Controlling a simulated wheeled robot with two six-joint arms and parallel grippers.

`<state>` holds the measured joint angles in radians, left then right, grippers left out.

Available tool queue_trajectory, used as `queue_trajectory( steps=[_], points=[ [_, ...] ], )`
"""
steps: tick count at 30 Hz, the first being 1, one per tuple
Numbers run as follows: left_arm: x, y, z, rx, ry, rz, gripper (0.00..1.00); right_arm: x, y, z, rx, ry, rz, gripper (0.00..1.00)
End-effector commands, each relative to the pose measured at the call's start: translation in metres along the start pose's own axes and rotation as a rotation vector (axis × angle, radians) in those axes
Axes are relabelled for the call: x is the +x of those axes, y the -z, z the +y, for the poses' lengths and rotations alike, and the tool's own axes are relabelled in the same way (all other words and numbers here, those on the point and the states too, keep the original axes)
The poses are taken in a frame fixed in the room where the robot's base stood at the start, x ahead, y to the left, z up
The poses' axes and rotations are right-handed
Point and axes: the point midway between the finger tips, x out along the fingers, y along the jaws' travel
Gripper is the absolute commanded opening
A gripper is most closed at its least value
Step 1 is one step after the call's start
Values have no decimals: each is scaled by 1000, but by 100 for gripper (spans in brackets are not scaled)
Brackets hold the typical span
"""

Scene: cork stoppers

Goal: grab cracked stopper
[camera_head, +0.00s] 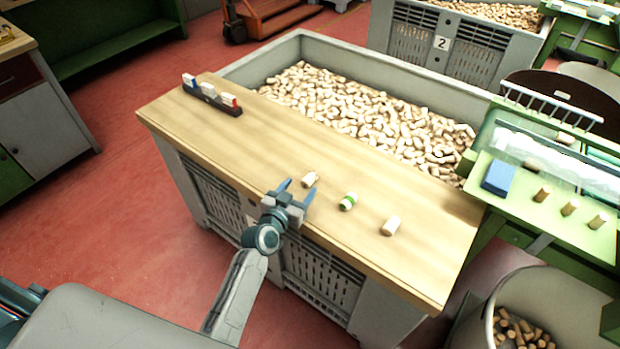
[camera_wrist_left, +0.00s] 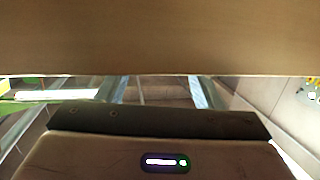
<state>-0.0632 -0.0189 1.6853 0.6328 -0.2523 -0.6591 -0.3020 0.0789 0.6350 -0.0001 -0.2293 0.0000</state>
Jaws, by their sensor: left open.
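I cannot make out for sure which is cracked. My left gripper (camera_head: 296,187) is open at the table's front edge, its fingers pointing toward the left stopper, close to it. In the left wrist view, the fingers (camera_wrist_left: 158,92) show apart, with a blurred brownish shape between them. My right gripper is not in view.
A large crate of corks (camera_head: 350,110) is behind the tabletop. A rack with coloured cards (camera_head: 212,96) stands at the back left. A green bench (camera_head: 545,215) with a blue block (camera_head: 498,178) and more corks is at right.

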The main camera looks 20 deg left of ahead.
Motion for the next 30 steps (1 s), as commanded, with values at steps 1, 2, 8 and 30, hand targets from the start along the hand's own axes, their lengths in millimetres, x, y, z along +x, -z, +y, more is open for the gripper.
queue_trajectory(
  steps=[1,2,8,30],
  points=[
    [6,1,0,0,0,0,60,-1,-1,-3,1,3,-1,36],
    [8,1,0,0,0,0,60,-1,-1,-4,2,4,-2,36],
    [24,-1,3,-2,0,0,60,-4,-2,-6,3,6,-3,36],
    [64,-5,7,0,0,-1,25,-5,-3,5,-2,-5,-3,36]
  ],
)
